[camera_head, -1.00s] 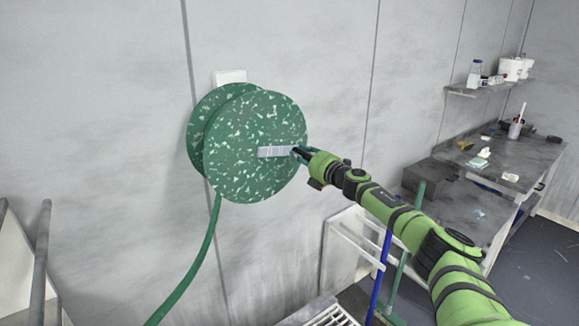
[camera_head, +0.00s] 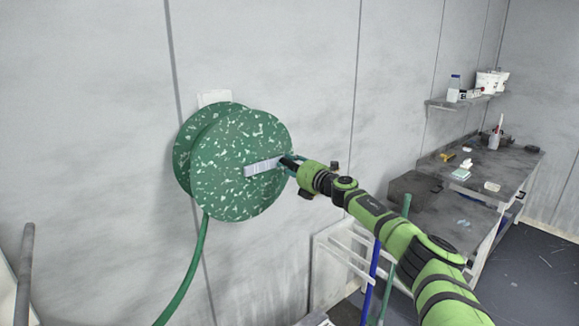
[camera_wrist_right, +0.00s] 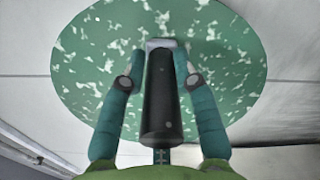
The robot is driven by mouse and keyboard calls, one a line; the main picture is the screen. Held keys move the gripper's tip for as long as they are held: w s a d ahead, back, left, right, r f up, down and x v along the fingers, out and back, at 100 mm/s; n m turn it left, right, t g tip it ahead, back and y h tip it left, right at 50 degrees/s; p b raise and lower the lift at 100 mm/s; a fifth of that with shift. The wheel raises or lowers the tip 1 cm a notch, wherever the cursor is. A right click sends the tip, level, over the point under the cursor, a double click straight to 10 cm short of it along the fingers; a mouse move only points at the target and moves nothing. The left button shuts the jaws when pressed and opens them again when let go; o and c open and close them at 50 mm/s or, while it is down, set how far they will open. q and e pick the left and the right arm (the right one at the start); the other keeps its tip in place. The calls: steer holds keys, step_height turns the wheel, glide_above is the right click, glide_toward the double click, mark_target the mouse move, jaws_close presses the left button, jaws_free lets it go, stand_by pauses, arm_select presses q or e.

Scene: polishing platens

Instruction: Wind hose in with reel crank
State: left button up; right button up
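The hose reel (camera_head: 225,185) is a green drum with white speckles, mounted on the grey wall left of centre in the head view. A pale grey crank arm (camera_head: 262,167) lies across its front face, sloping slightly up to the right. My right gripper (camera_head: 287,165) is at the crank's outer end. In the right wrist view the dark crank handle (camera_wrist_right: 160,105) points towards me between the two teal fingers, whose tips (camera_wrist_right: 161,72) close on its sides near the crank arm. The green hose (camera_head: 196,265) hangs from under the reel and leaves the picture at the bottom. My left gripper is not in view.
A workbench (camera_head: 505,160) with small items stands along the wall at right, below a shelf (camera_head: 462,102) with a bottle and white tubs. A white rack (camera_head: 335,262) with blue and green poles stands below my right arm. A grey pipe (camera_head: 25,270) is at far left.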

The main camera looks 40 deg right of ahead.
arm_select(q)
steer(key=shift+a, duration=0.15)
arm_select(e)
steer(key=shift+o, duration=0.3)
steer(key=shift+s+f, duration=0.2)
steer(key=shift+s, duration=0.45)
steer(key=s, duration=1)
steer(key=shift+s+a+r, duration=0.2)
steer(key=shift+s+a, duration=0.15)
steer(key=shift+a, duration=0.05)
